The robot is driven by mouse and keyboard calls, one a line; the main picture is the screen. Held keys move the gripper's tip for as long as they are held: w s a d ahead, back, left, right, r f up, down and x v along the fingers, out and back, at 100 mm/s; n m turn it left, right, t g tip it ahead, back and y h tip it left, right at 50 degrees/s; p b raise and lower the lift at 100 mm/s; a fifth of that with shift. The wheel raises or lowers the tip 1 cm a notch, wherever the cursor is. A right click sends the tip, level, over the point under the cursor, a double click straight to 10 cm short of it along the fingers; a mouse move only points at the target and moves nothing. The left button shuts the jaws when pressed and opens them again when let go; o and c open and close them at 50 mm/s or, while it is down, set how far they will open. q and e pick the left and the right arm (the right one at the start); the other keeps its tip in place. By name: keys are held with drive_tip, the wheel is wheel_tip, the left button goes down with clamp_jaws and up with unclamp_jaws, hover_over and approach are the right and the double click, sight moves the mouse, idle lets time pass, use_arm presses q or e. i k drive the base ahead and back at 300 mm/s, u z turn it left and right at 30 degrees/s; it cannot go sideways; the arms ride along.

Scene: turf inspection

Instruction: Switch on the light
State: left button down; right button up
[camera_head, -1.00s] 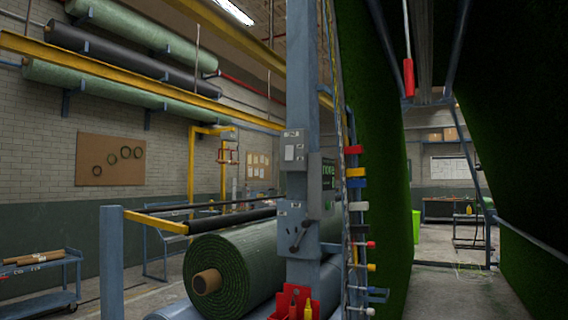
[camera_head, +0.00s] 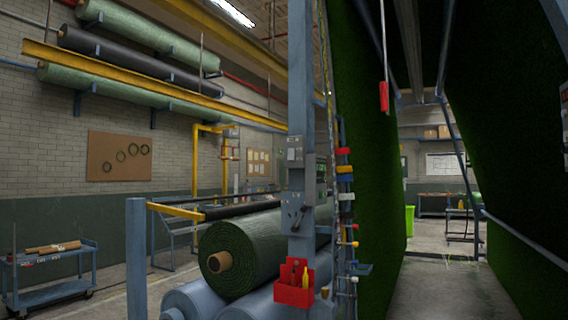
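A red pull handle (camera_head: 384,96) hangs on a thin pale cord in front of the dark green turf, right of the middle and high up. A lit tube lamp (camera_head: 232,12) shows at the top edge under the ceiling. A grey control box (camera_head: 295,152) with a lever below it is fixed to the blue-grey post (camera_head: 301,90). I cannot tell which of these works the light. Neither of my grippers is in view.
A large green turf roll (camera_head: 255,250) lies on blue rollers left of the post. A red tool holder (camera_head: 293,285) is on the post. A blue cart (camera_head: 50,275) stands at the left. A clear floor aisle (camera_head: 440,290) runs between the hanging turf sheets.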

sight(290, 151)
drive_tip(key=z, duration=0.25)
drive_tip(key=i, duration=0.95)
drive_tip(key=u, duration=0.1)
